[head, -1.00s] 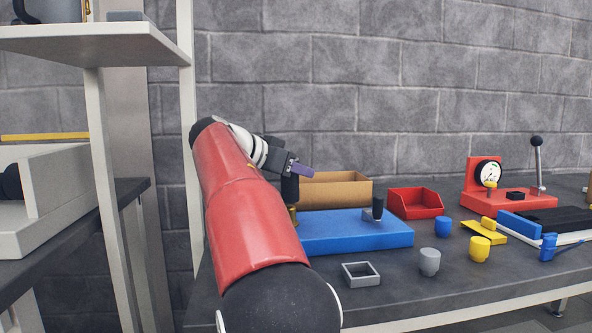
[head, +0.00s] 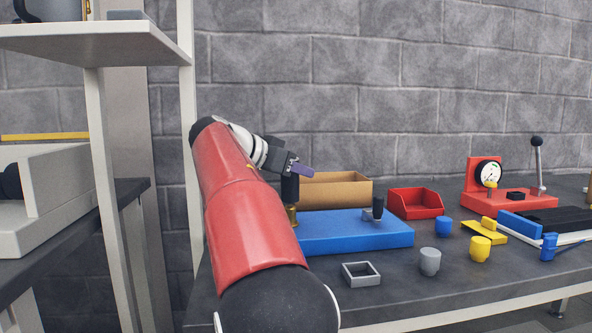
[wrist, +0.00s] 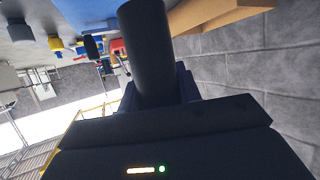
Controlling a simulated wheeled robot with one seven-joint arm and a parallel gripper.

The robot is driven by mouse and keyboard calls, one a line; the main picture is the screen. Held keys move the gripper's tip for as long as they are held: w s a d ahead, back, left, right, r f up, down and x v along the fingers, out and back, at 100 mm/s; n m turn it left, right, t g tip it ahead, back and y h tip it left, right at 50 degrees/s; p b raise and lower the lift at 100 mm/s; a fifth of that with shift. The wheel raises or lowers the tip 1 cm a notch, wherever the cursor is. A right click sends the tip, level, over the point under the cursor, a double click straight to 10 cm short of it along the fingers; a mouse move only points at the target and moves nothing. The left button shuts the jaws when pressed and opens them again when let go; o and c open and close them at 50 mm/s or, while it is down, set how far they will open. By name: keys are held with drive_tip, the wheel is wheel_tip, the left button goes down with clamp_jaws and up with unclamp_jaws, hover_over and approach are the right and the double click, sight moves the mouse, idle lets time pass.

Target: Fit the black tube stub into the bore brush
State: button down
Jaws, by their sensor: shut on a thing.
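The black tube stub (head: 290,189) is a dark upright cylinder. My gripper (head: 299,169), with purple fingers, is shut on it at the left end of the blue base. The stub also fills the upper middle of the wrist view (wrist: 149,50), between the fingers. Directly below it in the head view is a brass-coloured piece (head: 292,215), which looks like the bore brush, partly hidden by my red arm. The stub's lower end appears to meet the brass piece; I cannot tell whether it is inside. The brush does not show in the wrist view.
The blue base (head: 350,236) carries a small black upright piece (head: 378,207) toward its right. A cardboard box (head: 340,190) and red bin (head: 415,203) stand behind. A grey square frame (head: 361,274) and several cups lie in front. A red gauge stand (head: 510,199) is at right.

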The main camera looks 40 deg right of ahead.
sight(296, 191)
drive_tip(key=shift+f+b, duration=2.55)
drive_tip(key=c, duration=0.9)
unclamp_jaws()
drive_tip(key=v, duration=0.8)
drive_tip(key=shift+p, duration=0.4)
drive_tip(key=shift+d, duration=0.1)
